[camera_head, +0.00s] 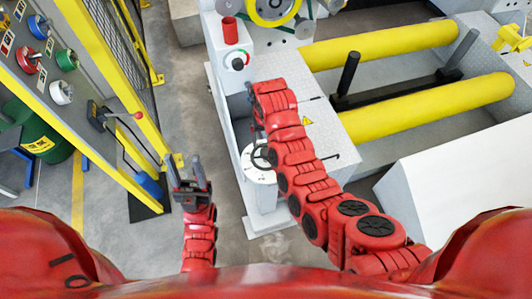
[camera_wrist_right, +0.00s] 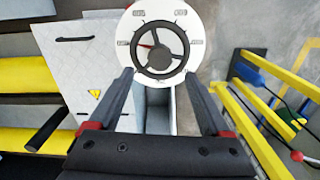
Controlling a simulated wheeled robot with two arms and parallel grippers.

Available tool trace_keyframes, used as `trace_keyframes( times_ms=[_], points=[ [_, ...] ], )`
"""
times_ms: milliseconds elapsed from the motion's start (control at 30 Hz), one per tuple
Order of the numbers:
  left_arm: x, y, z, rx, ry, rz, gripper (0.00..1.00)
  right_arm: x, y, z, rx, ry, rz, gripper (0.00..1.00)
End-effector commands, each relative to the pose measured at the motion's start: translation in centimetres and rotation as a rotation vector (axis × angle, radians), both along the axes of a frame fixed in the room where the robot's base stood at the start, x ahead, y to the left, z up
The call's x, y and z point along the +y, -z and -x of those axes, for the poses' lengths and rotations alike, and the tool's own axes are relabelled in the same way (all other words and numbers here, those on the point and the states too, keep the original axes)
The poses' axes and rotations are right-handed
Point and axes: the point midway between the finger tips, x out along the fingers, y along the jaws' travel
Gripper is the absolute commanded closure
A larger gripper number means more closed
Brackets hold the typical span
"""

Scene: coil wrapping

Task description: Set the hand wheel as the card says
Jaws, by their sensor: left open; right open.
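The hand wheel is a black ring with spokes (camera_wrist_right: 161,51) on a round white dial plate (camera_wrist_right: 124,42) in the right wrist view. Small labels sit around the plate, too small to read. A red mark shows at the wheel's left side. In the head view the wheel (camera_head: 257,158) is partly hidden by my right arm. My right gripper (camera_wrist_right: 158,78) is open and empty, its fingertips at the wheel's near edge in the picture; contact cannot be told. My left gripper (camera_head: 188,165) is open and empty, left of the wheel's pedestal. I cannot make out a card.
A gauge (camera_head: 238,61) and a red cylinder (camera_head: 230,30) are on the white machine. Yellow rollers (camera_head: 430,107) lie right. A panel with coloured knobs (camera_head: 66,60) and a yellow-framed fence (camera_head: 112,85) stand left. Bare floor (camera_head: 200,110) lies between.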

Motion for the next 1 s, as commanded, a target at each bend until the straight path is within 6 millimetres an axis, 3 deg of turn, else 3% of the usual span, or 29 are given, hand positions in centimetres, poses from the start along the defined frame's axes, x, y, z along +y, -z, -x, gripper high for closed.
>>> trace_keyframes(
  times_ms=[167, 500, 1000],
  points=[
    [0.0, -1.3, 0.0, 0.001, 0.0, 0.0, 0.5, -0.1, 2.6, 0.1, 0.005, 0.0, 0.002, 0.18],
    [0.0, -1.7, 0.0, 0.001, 0.0, 0.0, 0.5, 0.0, 6.8, 0.0, 0.002, -0.003, 0.002, 0.18],
    [0.0, -1.7, 0.0, 0.001, 0.0, 0.0, 0.5, 0.0, 8.4, -0.1, -0.002, 0.0, 0.0, 0.18]
  ],
)
